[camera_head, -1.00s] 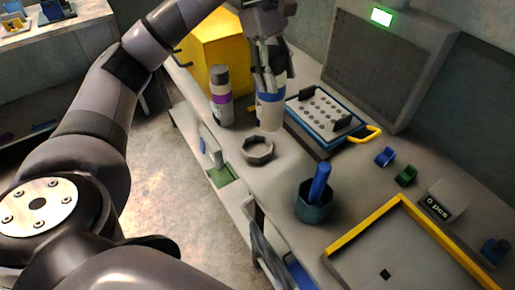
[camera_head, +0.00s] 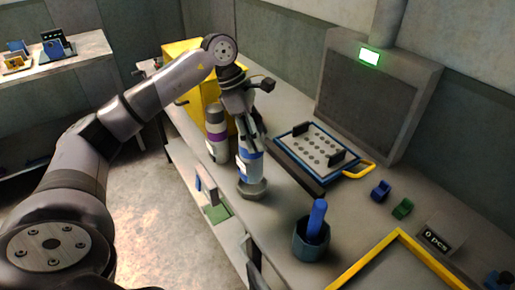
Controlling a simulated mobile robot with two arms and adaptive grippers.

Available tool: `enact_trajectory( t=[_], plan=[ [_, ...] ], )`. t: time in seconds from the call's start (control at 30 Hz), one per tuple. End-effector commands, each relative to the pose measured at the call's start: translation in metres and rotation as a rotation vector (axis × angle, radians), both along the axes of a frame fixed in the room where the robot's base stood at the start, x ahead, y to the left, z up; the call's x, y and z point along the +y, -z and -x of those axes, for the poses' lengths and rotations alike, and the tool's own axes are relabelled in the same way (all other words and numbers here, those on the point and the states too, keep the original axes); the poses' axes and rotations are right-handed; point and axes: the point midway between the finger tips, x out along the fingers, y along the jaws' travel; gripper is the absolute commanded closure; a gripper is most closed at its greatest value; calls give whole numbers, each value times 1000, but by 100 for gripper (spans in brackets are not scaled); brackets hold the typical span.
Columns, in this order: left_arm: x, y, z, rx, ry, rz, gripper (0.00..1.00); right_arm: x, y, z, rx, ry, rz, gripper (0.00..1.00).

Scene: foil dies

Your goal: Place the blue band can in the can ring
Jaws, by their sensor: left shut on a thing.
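The blue band can (camera_head: 250,172) is a pale can with a blue band, standing about upright at the can ring. The can ring (camera_head: 252,190) is a low grey polygonal ring on the bench; the can's lower end is at its opening, and I cannot tell how deep it sits. My left gripper (camera_head: 248,148) is shut on the upper part of the can from above. My right gripper is not in view.
A purple band can (camera_head: 216,138) stands close behind to the left. A blue-framed plate with holes (camera_head: 313,150) lies to the right. A dark cup with a blue tool (camera_head: 311,238) and a yellow-edged tray (camera_head: 352,268) are in front. A yellow box (camera_head: 186,95) is behind.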

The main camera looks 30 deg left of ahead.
Motion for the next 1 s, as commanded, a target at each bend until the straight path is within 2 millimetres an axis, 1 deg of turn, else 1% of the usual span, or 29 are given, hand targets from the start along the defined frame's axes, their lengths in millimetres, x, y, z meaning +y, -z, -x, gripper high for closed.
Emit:
enact_trajectory(
  t=[0.1, 0.27, 0.5, 0.77, 0.87, 0.9, 1.0],
  plan=[
    [0, 12, -1, -2, -1, 1, 100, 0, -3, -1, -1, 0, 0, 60],
    [0, 22, -1, -2, -1, 0, 100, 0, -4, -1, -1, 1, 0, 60],
    [0, 52, 0, -1, 0, 1, 100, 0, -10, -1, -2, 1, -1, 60],
    [0, 55, -1, -4, 0, 1, 100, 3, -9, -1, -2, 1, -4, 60],
    [0, 58, -1, -4, 0, 1, 100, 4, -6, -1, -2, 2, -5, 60],
    [0, 58, 0, -1, 1, 0, 46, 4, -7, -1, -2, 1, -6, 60],
    [0, 58, 0, -1, 1, 0, 39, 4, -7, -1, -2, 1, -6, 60]
  ],
)
